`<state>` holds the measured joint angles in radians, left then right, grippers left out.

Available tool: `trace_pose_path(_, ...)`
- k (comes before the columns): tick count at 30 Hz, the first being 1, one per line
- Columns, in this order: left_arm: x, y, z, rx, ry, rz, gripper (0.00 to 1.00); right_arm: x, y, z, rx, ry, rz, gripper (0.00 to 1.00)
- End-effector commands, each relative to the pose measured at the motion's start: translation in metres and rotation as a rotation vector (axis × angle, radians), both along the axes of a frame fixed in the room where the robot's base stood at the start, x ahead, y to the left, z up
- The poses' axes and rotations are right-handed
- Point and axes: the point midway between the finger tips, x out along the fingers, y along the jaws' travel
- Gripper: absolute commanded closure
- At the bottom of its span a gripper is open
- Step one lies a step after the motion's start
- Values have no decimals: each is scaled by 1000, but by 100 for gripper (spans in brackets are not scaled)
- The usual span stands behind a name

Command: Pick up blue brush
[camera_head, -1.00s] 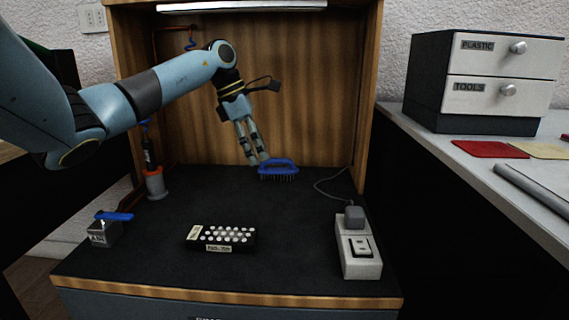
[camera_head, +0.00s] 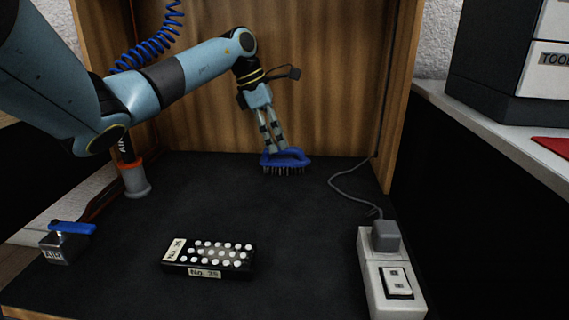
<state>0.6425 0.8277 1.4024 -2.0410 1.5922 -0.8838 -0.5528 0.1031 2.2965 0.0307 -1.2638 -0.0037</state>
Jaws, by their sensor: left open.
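The blue brush (camera_head: 291,164) lies bristles down on the dark worktop near the back wooden wall. Its handle forms a loop above the bristles. My left gripper (camera_head: 277,149) points down at the brush, with its fingertips at the handle. The fingers are slightly apart. I cannot tell whether they touch the handle or stand just in front of or behind it. My right gripper is not in view.
A black block with white pegs (camera_head: 210,258) lies at the front middle. A power outlet box (camera_head: 390,277) with a plug stands front right. A blue-handled air valve (camera_head: 66,243) and a grey holder (camera_head: 134,180) stand left. The middle worktop is clear.

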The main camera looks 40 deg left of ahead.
Motion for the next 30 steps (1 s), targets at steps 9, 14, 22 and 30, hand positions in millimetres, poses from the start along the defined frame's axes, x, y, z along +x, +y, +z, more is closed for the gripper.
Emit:
trace_pose_path(9, 12, -16, -43, -2, 3, 1, 25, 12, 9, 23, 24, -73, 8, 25)
trace_pose_path(14, 14, -16, -43, -1, 0, 1, 25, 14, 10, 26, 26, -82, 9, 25)
trace_pose_path(22, 13, -16, -43, -2, 0, 1, 46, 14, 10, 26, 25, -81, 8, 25)
trace_pose_path(30, 13, -16, -43, -1, 1, 1, 81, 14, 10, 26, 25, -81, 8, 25)
